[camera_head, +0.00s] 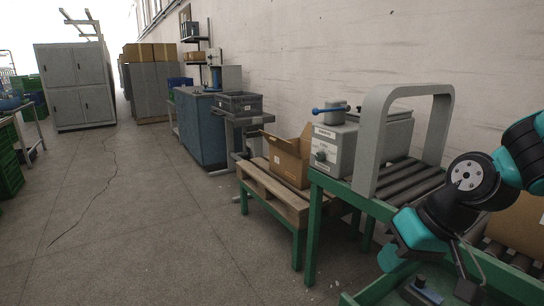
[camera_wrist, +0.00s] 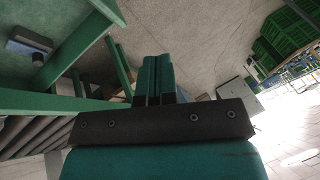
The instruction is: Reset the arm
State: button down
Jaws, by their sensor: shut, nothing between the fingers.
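My arm, teal and black, shows at the right edge of the head view, bent over the green conveyor frame (camera_head: 385,210). In the wrist view my gripper (camera_wrist: 158,62) has its two teal fingers side by side, shut and with nothing between them. In the head view the hand end hangs low beside the frame, and its fingertips are hard to make out. In the wrist view green frame bars (camera_wrist: 115,50) lie to the left of the fingers, apparently apart from them.
A grey arch (camera_head: 372,140) stands over the rollers (camera_head: 410,178), near my arm. A grey box with a blue handle (camera_head: 335,145) sits beside it. An open cardboard box (camera_head: 288,158) rests on a wooden pallet (camera_head: 270,190). The floor (camera_head: 130,220) at left is clear.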

jog(key=s+a+r+n+g, duration=0.1)
jog(key=s+a+r+n, duration=0.15)
jog(key=s, duration=0.45)
jog(key=s+a+r+n+g, duration=0.1)
jog(key=s+a+r+n, duration=0.1)
jog(key=s+a, duration=0.35)
notch_tip(320, 180, up, 18)
jog(key=s+d+p, duration=0.1)
jog(key=d+p, duration=0.1)
jog(key=p, duration=1.6)
jog(key=shift+s+r+g+h, duration=0.2)
jog(key=shift+s+g+h, duration=0.1)
jog(key=shift+h, duration=0.1)
